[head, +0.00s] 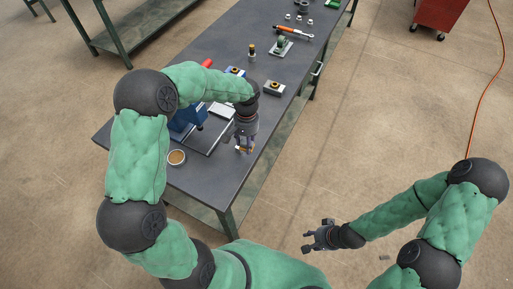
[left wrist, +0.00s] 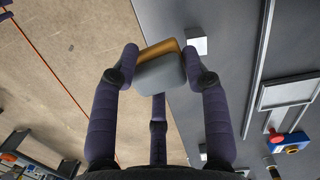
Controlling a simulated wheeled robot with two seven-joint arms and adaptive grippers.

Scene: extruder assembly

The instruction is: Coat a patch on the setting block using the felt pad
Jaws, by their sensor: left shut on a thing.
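My left gripper (head: 245,148) is over the near right part of the grey table and is shut on the felt pad. In the left wrist view the felt pad (left wrist: 160,72) is a grey block with a tan-gold face, gripped between the fingers near the table edge. A small white block (left wrist: 197,45) lies just right of the pad; whether they touch is unclear, and I cannot tell whether it is the setting block. A round dish with tan contents (head: 177,157) stands at the table's near left. My right gripper (head: 318,235) is open and empty, off the table above the floor.
A blue device (head: 187,120) and a pale framed plate (head: 205,135) are left of my left gripper. The near table corner is clear.

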